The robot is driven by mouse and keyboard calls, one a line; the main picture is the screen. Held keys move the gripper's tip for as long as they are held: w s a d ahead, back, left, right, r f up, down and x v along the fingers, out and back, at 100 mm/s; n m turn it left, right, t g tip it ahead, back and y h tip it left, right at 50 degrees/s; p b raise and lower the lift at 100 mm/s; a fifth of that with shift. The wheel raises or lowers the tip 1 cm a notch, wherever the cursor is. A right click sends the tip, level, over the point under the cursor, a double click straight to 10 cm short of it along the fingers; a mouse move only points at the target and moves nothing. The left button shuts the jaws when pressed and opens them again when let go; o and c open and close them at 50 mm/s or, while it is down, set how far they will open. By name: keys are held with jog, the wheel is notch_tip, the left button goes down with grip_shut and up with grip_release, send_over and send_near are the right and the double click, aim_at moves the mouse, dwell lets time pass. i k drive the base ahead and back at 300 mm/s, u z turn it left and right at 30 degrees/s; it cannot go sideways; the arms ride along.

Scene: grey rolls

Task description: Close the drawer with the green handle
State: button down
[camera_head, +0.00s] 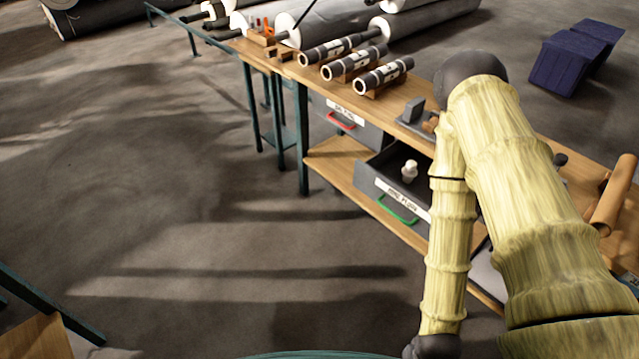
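The drawer with the green handle (402,197) stands open under the workbench, pulled out toward the lower left. Its dark front carries a white label, and the green handle (397,209) hangs below the label. A small white object (409,171) is inside the drawer. My bamboo-textured arm passes in front of the drawer's right side and hides that part. The arm bends at a dark joint above the bench and comes down to another dark joint at the bottom edge. My gripper's fingers do not show.
A drawer with a red handle (341,121) sits further left under the wooden bench top (428,139). Several dark rolls and a grey device (411,111) lie on top. Brown tubes (612,195) lie at right. The floor (190,190) left of the bench is clear.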

aim_at(381, 178)
jog(key=u, duration=1.8)
jog(key=i, duration=0.7)
jog(key=z, duration=2.25)
